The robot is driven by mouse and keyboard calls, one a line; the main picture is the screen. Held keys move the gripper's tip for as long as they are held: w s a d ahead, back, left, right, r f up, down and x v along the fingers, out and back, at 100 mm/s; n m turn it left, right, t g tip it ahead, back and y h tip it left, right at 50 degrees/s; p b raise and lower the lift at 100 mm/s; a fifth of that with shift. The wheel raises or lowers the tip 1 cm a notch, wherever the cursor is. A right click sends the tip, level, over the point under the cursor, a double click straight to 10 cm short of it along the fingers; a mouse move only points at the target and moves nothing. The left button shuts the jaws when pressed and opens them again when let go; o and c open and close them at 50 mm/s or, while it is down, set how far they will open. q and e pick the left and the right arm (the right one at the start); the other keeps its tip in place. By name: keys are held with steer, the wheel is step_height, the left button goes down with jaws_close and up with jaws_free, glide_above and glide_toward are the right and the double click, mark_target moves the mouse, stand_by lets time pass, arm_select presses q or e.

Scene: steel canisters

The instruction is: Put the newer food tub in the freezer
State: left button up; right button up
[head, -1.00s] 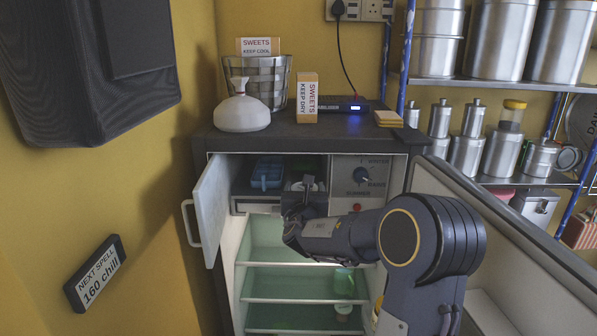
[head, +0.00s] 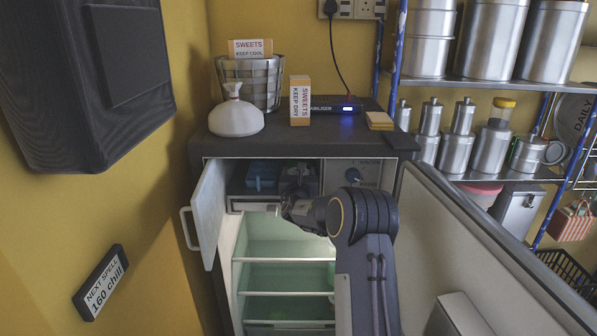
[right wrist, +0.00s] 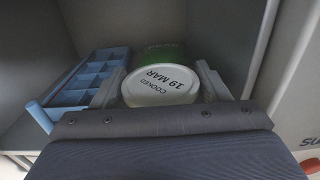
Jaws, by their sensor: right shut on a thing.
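The tub with a white lid (right wrist: 158,88) reads "COOKED 19 MAR" in the right wrist view. My right gripper (right wrist: 160,76) is shut on it, with one finger on each side. In the head view my right gripper (head: 298,182) reaches into the freezer compartment (head: 248,206) at the top of the fridge, and the tub is hard to make out there. The freezer door (head: 208,215) stands open to the left. Whether the tub touches the compartment floor cannot be told. My left gripper is not in view.
A blue ice tray (right wrist: 92,75) lies left of the tub in the compartment. A green container (right wrist: 163,56), seemingly lettered "PEAS", is right behind the tub. The big fridge door (head: 470,250) stands open at the right. A control panel (head: 345,170) borders the compartment.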

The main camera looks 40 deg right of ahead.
steer(key=o, duration=0.7)
steer(key=shift+f, duration=0.2)
steer(key=shift+o, duration=1.1)
steer(key=shift+r, duration=0.1)
